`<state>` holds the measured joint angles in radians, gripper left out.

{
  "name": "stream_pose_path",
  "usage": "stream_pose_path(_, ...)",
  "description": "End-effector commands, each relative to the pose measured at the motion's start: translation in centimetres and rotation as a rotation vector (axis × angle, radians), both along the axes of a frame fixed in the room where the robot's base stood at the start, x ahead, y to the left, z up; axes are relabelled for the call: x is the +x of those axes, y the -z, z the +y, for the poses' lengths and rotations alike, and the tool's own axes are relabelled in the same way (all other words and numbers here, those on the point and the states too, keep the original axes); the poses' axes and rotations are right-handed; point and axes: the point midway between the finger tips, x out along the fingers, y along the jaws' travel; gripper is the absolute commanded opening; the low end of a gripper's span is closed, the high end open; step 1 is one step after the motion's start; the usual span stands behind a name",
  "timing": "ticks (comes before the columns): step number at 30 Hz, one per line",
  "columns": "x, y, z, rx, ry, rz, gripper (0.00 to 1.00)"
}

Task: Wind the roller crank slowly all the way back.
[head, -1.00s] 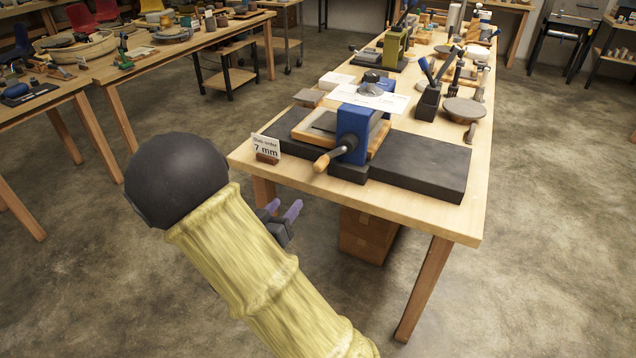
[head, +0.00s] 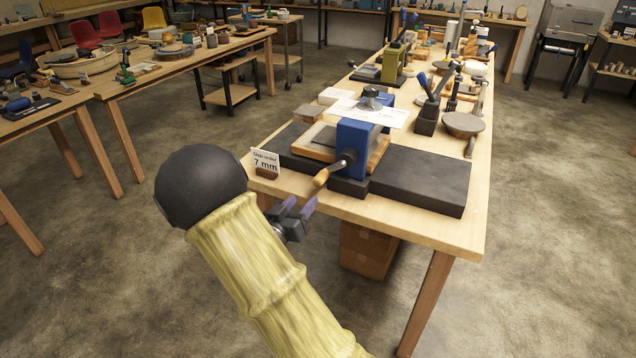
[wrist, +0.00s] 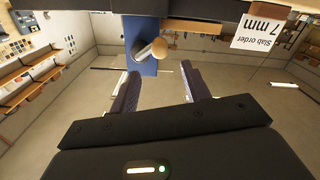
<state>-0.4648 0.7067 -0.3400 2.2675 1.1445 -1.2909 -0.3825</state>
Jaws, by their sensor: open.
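The slab roller (head: 358,150) is a blue frame on a dark base at the near end of the wooden table. Its crank has a wooden handle (head: 328,175) that points toward me and down to the left. The handle also shows in the wrist view (wrist: 158,46), in front of the blue end plate (wrist: 141,30). My gripper (head: 298,207) is open and empty, just short of the table's front edge, near and a little below the handle. In the wrist view its two purple fingers (wrist: 160,80) stand apart, with the handle beyond their tips. They do not touch it.
A "Slab order 7 mm" card (head: 265,163) stands left of the roller and shows upside down in the wrist view (wrist: 262,31). A dark slab (head: 420,182) lies to the right. Tool holders (head: 428,118) stand behind. The floor in front is clear.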

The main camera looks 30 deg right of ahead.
Motion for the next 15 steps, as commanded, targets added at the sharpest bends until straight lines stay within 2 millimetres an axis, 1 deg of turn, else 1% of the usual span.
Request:
stream_pose_path(1, 0.6, 0.0, -0.8, -0.001, 0.003, -0.001, 0.47)
stream_pose_path(3, 1.3, 0.0, -1.8, -0.001, 0.003, -0.001, 0.47)
stream_pose_path(12, 4.5, 0.0, -6.0, 0.0, 0.002, 0.0, 0.47)
stream_pose_path(15, 5.4, 0.0, -7.1, 0.0, 0.002, -0.001, 0.47)
